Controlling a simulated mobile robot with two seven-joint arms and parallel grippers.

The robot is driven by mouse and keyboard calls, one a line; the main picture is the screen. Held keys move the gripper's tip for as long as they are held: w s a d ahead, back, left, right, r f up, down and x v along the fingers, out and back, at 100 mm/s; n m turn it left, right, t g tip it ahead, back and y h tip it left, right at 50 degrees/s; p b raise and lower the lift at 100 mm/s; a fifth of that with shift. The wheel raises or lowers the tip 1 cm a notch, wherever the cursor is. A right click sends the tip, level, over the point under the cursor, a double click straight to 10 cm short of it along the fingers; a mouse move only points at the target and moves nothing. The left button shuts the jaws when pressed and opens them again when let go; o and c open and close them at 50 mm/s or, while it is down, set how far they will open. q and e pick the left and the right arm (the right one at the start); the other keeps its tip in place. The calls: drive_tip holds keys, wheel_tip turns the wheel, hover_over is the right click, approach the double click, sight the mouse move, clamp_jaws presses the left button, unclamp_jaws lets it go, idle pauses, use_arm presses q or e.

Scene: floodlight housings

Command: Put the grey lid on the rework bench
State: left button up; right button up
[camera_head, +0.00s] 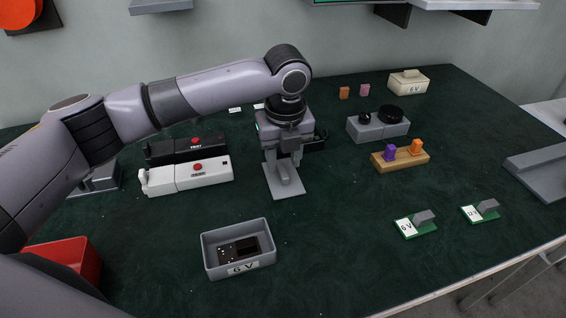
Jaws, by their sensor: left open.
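The grey lid (287,192) is a flat plate with a raised grip and lies on the dark green bench top (330,240) near the middle of the head view. My left gripper (289,160) points down right over the lid, its fingers open at the raised grip. I cannot tell whether the fingers touch the grip. No label shows which surface is the rework bench. My right gripper is not in view.
An open grey housing (205,258) marked 6 V stands in front. Black and white testers (190,176) lie left of the lid. A wooden block (388,164) with plugs, a grey block (362,134), green boards (413,229) and a cream box (408,88) stand right.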

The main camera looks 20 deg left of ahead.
sight(285, 174)
use_arm(q)
wheel_tip(285, 174, up, 10)
drive_tip(key=shift+s+d, duration=0.3)
drive_tip(key=shift+s, duration=0.15)
